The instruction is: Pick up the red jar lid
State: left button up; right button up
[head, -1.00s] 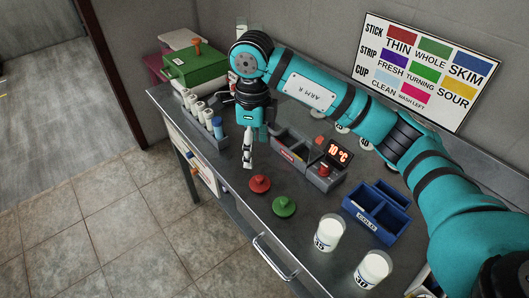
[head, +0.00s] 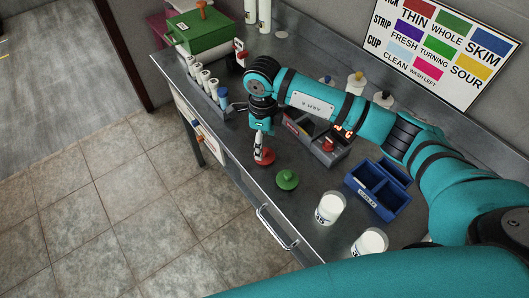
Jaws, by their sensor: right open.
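The red jar lid (head: 266,158) lies on the metal counter, with a knob partly hidden by my gripper. My right gripper (head: 259,153) points down at the lid from above its left side. It is open, and its fingertips overlap the lid in the picture. I cannot tell whether they touch it. A green jar lid (head: 288,180) with a knob lies just to the right and nearer. My left gripper is not in view.
A blue divided bin (head: 375,190) and two white-filled jars (head: 329,208) (head: 370,243) stand to the right. A rack of tubes (head: 205,82) and a green box (head: 201,31) are at the left.

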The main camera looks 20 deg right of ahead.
aim_at(264, 150)
jog(key=shift+s+f+p, duration=0.15)
jog(key=shift+f+p, duration=0.25)
notch_tip(264, 150, down, 4)
jog(key=shift+r+p, duration=0.15)
jog(key=shift+p, duration=0.55)
jog(key=shift+f, duration=0.3)
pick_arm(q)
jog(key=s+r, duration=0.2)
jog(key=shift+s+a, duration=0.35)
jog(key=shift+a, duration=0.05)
pick_arm(e)
jog(key=shift+c, duration=0.3)
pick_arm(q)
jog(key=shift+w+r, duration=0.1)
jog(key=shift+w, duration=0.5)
pick_arm(e)
jog(key=c, duration=0.7)
